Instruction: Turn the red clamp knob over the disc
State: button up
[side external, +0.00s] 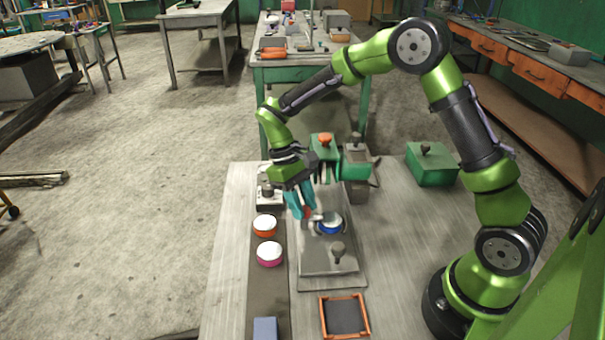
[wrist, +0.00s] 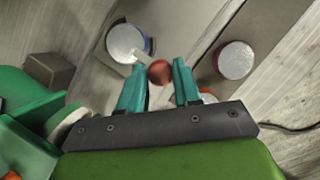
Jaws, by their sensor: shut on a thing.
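The red clamp knob (wrist: 160,73) shows in the wrist view between the teal fingertips of my gripper (wrist: 160,76). My gripper is shut on it. In the side view my gripper (side external: 304,212) points down beside the disc, and its fingers mostly hide the knob. The disc (side external: 331,226) has a white top and a blue rim and sits on a grey metal plate (side external: 315,262). It also shows in the wrist view (wrist: 122,40), with a pale clamp arm reaching from the knob over its edge.
An orange-rimmed disc (side external: 265,227) and a pink-rimmed disc (side external: 269,255) lie on a dark strip to the left. A dark knob (side external: 338,250) stands on the plate's front. Green blocks stand behind, and a green box (side external: 431,166) sits right. A framed tray (side external: 367,318) lies in front.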

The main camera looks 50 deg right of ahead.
dwell(0.5)
jog(key=o, duration=1.1)
jog(key=shift+c, duration=0.2)
jog(key=shift+r, duration=0.1)
jog(key=v, duration=1.6)
jog(key=shift+r, duration=0.4)
jog(key=shift+w+a, duration=0.1)
